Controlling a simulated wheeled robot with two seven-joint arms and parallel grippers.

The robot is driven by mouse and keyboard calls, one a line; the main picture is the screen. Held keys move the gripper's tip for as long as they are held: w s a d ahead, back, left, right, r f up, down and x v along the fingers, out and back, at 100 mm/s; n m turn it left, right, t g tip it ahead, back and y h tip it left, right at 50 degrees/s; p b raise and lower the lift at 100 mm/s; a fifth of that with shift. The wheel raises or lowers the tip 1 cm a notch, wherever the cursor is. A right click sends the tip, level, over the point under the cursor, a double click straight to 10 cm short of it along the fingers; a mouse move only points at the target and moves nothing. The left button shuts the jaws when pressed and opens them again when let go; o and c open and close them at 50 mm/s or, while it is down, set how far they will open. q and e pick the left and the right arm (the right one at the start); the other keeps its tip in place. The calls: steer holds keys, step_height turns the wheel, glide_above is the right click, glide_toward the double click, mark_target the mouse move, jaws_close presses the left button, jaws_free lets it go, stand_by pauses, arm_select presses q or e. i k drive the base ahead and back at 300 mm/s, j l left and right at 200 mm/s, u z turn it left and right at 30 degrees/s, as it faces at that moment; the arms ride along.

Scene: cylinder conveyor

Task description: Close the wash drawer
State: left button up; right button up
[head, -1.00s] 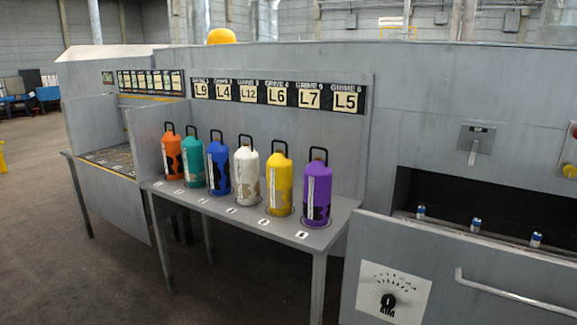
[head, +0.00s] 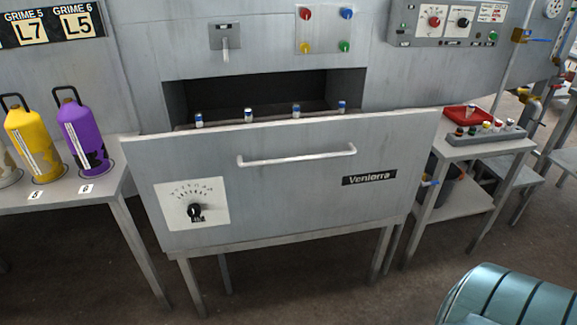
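The wash drawer (head: 290,190) is a wide grey front panel in the middle of the head view. It has a white horizontal handle (head: 297,158), a dial plate (head: 192,204) on its left and a "Veniorra" label on its right. The panel stands out from the machine, and a dark opening (head: 265,95) shows behind and above it. Several small blue-and-white cylinders (head: 249,115) show in a row just behind the panel's top edge. Neither of my grippers is in view.
A table (head: 70,192) with yellow and purple bottles (head: 82,135) stands at the left. A side table (head: 480,150) with a red tray (head: 468,117) stands at the right. A teal ribbed rounded object (head: 515,298) fills the lower right corner. Floor shows in front of the drawer.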

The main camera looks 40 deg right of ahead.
mark_target(264, 177)
steer(key=z, duration=1.25)
